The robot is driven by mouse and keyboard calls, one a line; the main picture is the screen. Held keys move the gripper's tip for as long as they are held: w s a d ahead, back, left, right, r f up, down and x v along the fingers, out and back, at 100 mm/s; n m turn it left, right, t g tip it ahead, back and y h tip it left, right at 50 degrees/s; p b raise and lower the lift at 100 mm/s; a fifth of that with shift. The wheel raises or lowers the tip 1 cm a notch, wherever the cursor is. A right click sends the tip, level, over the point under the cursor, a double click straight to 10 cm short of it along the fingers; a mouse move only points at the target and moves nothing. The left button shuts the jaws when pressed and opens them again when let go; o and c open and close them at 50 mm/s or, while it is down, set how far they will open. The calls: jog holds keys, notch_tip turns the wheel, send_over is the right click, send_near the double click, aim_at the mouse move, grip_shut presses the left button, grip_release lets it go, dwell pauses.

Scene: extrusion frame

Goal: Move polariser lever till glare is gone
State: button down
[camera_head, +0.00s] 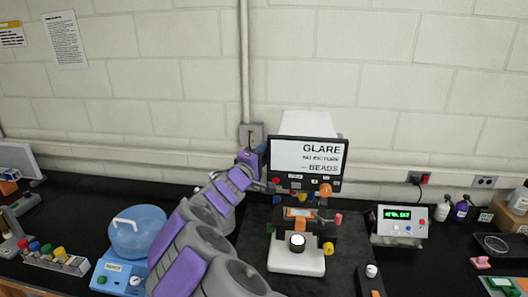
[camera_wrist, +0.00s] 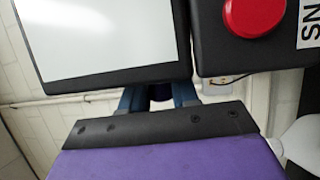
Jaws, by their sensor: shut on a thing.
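The monitor (camera_head: 308,155) reads "GLARE", "NO PICTURE" and "BEADS". Its pale screen also fills the upper left of the wrist view (camera_wrist: 110,35). Below it stands a microscope with a white base (camera_head: 297,262) and an orange piece (camera_head: 300,212) on its stage. An orange ball (camera_head: 325,190) and several coloured knobs show around its head; I cannot tell which is the polariser lever. My gripper (camera_wrist: 157,98) shows two blue fingers shut on a small dark thing, mostly hidden. In the head view my arm reaches to the monitor's left edge.
A blue-domed device (camera_head: 137,235) and a rack of coloured caps (camera_head: 55,262) stand left. A control box with a green display (camera_head: 400,225) stands right, near bottles (camera_head: 461,208). In the wrist view a red button (camera_wrist: 252,15) is close by. Some black benchtop is clear.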

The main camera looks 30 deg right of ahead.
notch_tip(320, 180, up, 2)
jog(key=g+y+p, duration=0.1)
jog(key=p, duration=0.2)
jog(key=shift+w+n, duration=0.1)
jog(key=shift+n, duration=0.3)
jog(key=y+p, duration=0.1)
jog(key=p, duration=0.2)
jog(key=shift+w+r+g, duration=0.1)
jog(key=shift+r+g, duration=0.2)
jog(key=shift+n, duration=0.3)
jog(key=shift+f, duration=0.1)
jog(key=c, duration=0.9)
grip_release()
jog(key=shift+d, duration=0.15)
jog(key=v, duration=1.7)
jog(key=shift+r+b, duration=0.25)
jog(key=shift+b, duration=0.05)
